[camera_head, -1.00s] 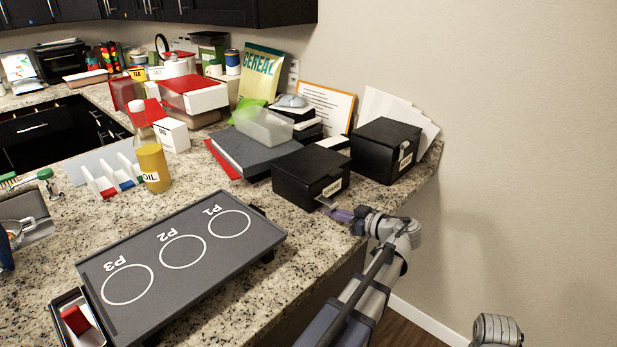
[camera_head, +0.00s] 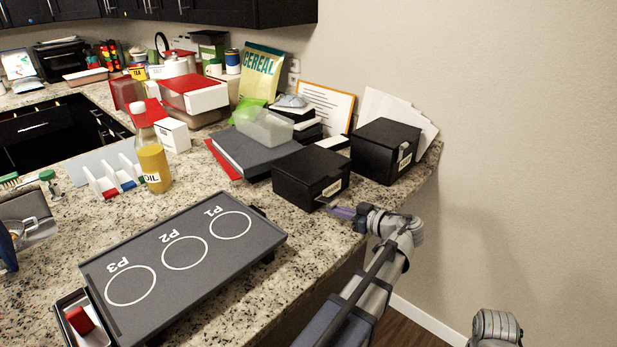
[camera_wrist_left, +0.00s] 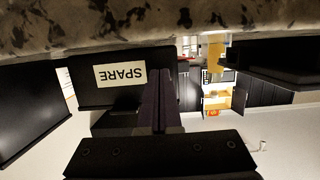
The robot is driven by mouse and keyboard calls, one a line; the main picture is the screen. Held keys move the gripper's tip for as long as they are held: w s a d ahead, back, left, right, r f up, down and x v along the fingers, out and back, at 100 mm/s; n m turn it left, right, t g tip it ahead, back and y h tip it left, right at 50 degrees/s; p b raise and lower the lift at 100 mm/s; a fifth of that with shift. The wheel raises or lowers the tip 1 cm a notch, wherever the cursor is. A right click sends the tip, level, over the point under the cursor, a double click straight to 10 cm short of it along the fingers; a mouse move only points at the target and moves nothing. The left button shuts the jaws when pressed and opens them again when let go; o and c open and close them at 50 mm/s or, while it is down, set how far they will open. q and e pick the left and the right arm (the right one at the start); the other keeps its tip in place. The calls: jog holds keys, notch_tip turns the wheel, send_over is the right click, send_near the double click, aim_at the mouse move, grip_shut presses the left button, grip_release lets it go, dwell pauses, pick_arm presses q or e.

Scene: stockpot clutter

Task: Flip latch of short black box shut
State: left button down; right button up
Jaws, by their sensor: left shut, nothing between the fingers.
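The short black box (camera_head: 300,180) sits on the granite counter with its lid down and a white label on its front. In the left wrist view the picture is upside down, and the box (camera_wrist_left: 85,88) carries a label reading SPARE. Its latch (camera_head: 322,200) is a small piece low on the front beside the label; its exact angle is hard to tell. My left gripper (camera_head: 340,212) is shut and empty, with its purple fingers just in front of the box near the latch. The fingers (camera_wrist_left: 160,85) also show in the left wrist view, beside the label. Contact cannot be told.
A taller black box (camera_head: 380,150) stands to the right. A grey board (camera_head: 150,245) with circles lies at front left. A grey flat case (camera_head: 250,158) lies behind the short box. The counter's front edge (camera_head: 325,265) runs under my left arm.

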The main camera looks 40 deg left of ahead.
pick_arm(q)
jog(key=shift+r, duration=0.1)
jog(key=shift+r+p, duration=0.8)
jog(key=shift+p, duration=0.1)
jog(key=shift+a+r+p, duration=0.15)
jog(key=shift+r+p, duration=0.65)
